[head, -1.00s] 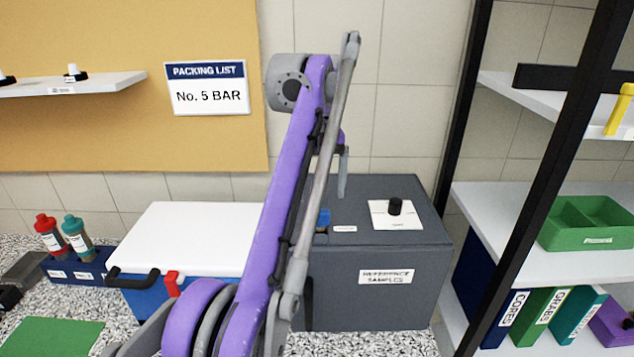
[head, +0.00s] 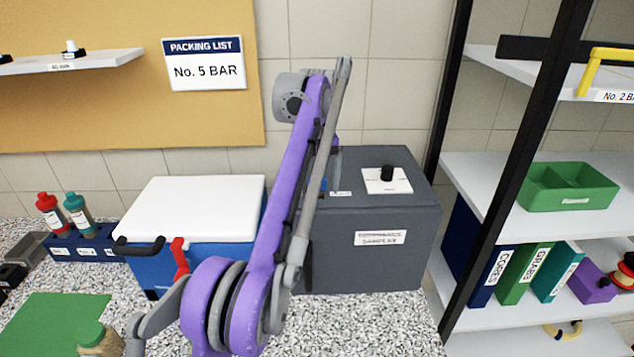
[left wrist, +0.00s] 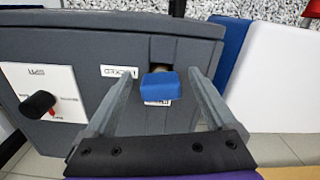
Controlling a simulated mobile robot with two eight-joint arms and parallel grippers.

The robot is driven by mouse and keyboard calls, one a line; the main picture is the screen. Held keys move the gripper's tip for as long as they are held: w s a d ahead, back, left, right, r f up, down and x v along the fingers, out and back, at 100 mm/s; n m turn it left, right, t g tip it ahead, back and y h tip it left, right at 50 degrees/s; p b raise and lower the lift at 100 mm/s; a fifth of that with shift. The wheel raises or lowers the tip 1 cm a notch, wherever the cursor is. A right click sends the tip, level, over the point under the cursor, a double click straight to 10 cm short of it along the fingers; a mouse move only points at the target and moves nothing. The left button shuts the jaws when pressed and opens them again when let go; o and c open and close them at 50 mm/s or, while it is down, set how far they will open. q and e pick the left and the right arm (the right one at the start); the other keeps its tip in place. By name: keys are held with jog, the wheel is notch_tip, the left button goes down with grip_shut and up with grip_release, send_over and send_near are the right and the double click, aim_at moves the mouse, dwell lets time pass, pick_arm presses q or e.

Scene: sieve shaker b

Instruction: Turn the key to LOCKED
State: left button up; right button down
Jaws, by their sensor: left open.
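The blue key (left wrist: 160,87) sits on the dark grey reference samples box (head: 375,262), which also fills much of the left wrist view (left wrist: 100,35). My left gripper (left wrist: 163,78) is open, with its two fingers on either side of the key and a gap showing on both sides. A label reading LOCKED (left wrist: 120,71) is beside the key; another label (left wrist: 157,103) is partly hidden by it. My right gripper is not in view.
A black knob (head: 387,172) on a white plate stands on the box's top. A blue cooler with a white lid (head: 190,208) is left of the box. A black-framed shelf (head: 515,160) with a green tray (head: 570,188) stands at the right.

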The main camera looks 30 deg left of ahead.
pick_arm(q)
jog(key=c, duration=1.4)
jog(key=shift+r+m, duration=0.15)
jog(key=shift+m, duration=0.95)
jog(key=m+p, duration=0.1)
jog(key=m, duration=0.6)
jog(key=shift+m, duration=0.5)
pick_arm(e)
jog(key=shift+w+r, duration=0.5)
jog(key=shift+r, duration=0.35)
